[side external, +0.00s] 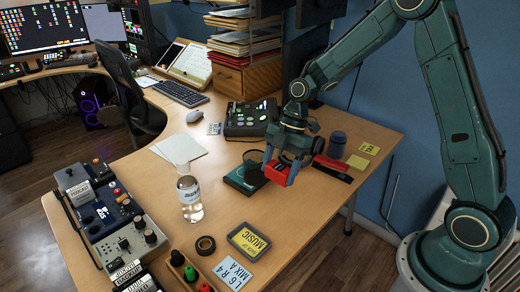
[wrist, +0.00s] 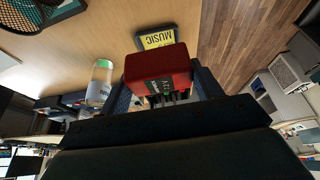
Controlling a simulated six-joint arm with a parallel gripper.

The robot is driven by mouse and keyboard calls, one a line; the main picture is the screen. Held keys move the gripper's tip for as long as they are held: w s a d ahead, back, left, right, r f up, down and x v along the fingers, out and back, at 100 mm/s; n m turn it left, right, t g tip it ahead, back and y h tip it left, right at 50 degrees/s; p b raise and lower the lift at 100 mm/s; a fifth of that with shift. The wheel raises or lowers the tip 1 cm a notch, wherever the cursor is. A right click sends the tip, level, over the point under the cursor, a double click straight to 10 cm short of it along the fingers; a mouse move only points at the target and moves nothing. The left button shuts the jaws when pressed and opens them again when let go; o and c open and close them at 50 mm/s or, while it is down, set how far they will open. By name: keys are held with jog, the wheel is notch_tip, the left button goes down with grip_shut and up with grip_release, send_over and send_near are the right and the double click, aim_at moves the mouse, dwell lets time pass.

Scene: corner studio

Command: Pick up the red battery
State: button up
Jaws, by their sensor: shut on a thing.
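The red battery (side external: 273,171) is between the fingers of my gripper (side external: 281,173), at the right part of the wooden desk. My gripper is shut on it. In the wrist view the red battery (wrist: 158,66) sits between the two dark fingers of my gripper (wrist: 165,88), with small dark contacts and markings on its near side. It appears held above the desk, beside and partly over a dark green box (side external: 238,183). Part of the battery is hidden by a finger in the side view.
A red and black tool (side external: 333,166) lies right of my gripper, near a dark blue cup (side external: 338,144). A clear bottle (side external: 189,196), black tape roll (side external: 206,245) and yellow MUSIC case (side external: 249,241) stand in front and left. Bare desk (side external: 235,222) lies between them.

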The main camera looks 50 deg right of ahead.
jog(key=shift+r, duration=1.15)
